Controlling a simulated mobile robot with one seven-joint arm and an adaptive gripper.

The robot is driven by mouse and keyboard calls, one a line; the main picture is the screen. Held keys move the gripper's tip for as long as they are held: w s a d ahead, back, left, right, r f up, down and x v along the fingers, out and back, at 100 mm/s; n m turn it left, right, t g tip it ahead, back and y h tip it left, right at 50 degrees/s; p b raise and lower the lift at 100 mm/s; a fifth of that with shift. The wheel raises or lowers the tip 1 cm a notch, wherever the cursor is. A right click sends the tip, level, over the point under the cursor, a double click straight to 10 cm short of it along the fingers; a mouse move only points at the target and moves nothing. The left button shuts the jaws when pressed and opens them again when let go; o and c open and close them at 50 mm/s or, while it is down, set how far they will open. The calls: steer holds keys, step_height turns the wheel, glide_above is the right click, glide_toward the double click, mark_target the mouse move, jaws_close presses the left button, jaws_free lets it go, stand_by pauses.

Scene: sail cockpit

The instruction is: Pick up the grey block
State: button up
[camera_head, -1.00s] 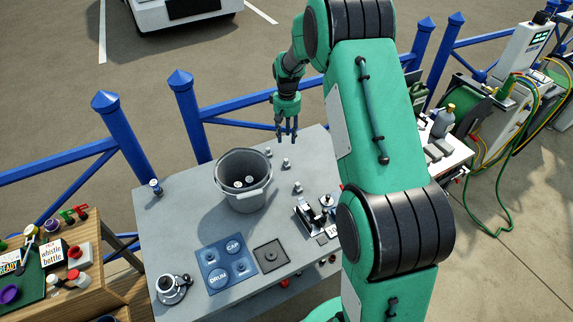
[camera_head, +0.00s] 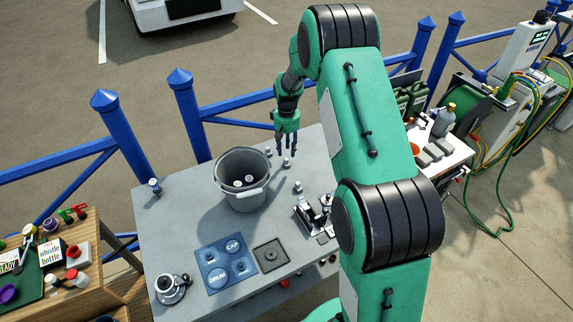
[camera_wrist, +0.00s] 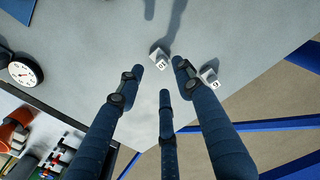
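My gripper (camera_head: 285,148) has three fingers, spread apart and empty, above the back edge of the grey table. In the wrist view its fingers (camera_wrist: 158,78) point at the tabletop. A small pale grey block (camera_wrist: 160,57) marked with a number lies just beyond the fingertips, apart from them. A second small grey block (camera_wrist: 209,77) lies nearer the table edge, beside the right finger. In the head view, small grey pieces (camera_head: 286,162) stand close below the gripper, and another (camera_head: 297,186) is nearer. I cannot tell which one the task names.
A grey bucket (camera_head: 242,190) with small pieces inside stands left of the gripper. A blue labelled mat (camera_head: 226,264), a dark square plate (camera_head: 270,254), a dial gauge (camera_head: 172,287) and a black and metal device (camera_head: 310,218) are in front. Blue railings (camera_head: 240,98) run behind the table.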

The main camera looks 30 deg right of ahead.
mark_target(286, 159)
steer(key=shift+f, duration=0.2)
steer(key=shift+a+f+b, duration=0.1)
steer(key=shift+f+b, duration=0.3)
steer(key=shift+f, duration=2.25)
jaws_close()
